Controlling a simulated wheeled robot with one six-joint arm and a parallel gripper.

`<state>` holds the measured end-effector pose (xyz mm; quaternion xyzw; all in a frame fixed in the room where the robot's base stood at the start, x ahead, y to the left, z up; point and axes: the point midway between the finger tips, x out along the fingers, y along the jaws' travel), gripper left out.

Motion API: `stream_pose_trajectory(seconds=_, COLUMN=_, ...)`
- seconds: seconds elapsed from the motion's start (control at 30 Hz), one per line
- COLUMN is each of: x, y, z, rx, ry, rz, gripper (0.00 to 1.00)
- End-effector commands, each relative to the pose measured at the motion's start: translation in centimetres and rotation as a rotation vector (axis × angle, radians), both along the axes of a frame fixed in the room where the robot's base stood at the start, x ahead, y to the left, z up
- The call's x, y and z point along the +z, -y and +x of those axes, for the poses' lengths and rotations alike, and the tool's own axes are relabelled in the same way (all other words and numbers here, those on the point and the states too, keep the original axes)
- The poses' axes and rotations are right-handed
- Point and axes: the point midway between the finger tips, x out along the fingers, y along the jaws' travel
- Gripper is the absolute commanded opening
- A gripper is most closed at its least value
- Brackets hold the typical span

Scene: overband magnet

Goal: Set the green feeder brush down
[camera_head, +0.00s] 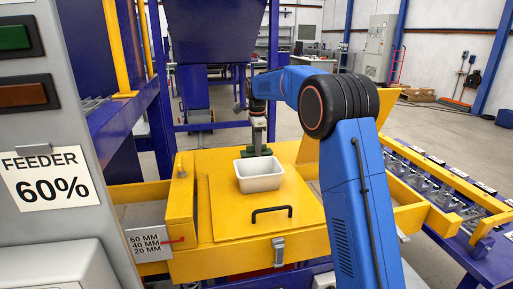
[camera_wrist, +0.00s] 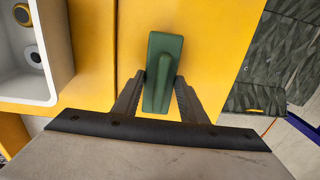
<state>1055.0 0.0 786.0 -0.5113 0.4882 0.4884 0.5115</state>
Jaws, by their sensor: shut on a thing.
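The green feeder brush (camera_wrist: 164,70) is held between the two dark fingers of my gripper (camera_wrist: 160,88) in the wrist view. The brush is over the yellow surface, and I cannot tell whether it touches. In the head view my gripper (camera_head: 257,146) points down just behind the white tray (camera_head: 260,184). Only a little green of the brush shows there, and the tray hides part of it.
The white tray stands on the yellow lid (camera_head: 222,215), which has a black handle (camera_head: 271,212). In the wrist view the tray (camera_wrist: 55,85) holds round parts. A raised yellow panel (camera_head: 350,130) stands behind my arm. Bare yellow surface lies around the brush.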

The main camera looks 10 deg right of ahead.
Motion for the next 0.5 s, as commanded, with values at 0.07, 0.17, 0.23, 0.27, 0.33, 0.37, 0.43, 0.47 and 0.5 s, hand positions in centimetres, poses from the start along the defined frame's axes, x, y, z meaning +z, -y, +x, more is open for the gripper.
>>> stream_pose_trajectory(seconds=0.07, x=0.07, y=0.00, z=0.01, rx=0.000, ry=0.001, rz=0.000, gripper=0.14)
stream_pose_trajectory(seconds=0.17, x=0.07, y=0.00, z=0.01, rx=0.000, ry=0.001, rz=0.000, gripper=0.14)
stream_pose_trajectory(seconds=0.23, x=-0.05, y=0.00, z=0.00, rx=0.000, ry=0.000, rz=0.000, gripper=0.14)
stream_pose_trajectory(seconds=0.27, x=-0.13, y=0.00, z=0.00, rx=0.000, ry=0.000, rz=0.000, gripper=0.14)
stream_pose_trajectory(seconds=0.33, x=-0.18, y=0.00, z=-0.01, rx=0.000, ry=0.000, rz=0.000, gripper=0.48)
stream_pose_trajectory(seconds=0.37, x=-0.18, y=0.00, z=0.00, rx=0.000, ry=0.000, rz=0.000, gripper=0.55)
stream_pose_trajectory(seconds=0.43, x=-0.17, y=0.00, z=0.00, rx=0.000, ry=0.000, rz=0.000, gripper=0.57)
stream_pose_trajectory(seconds=0.47, x=-0.17, y=0.00, z=0.00, rx=0.000, ry=0.000, rz=0.000, gripper=0.57)
stream_pose_trajectory(seconds=0.5, x=-0.17, y=0.00, z=0.00, rx=0.000, ry=0.000, rz=0.000, gripper=0.57)
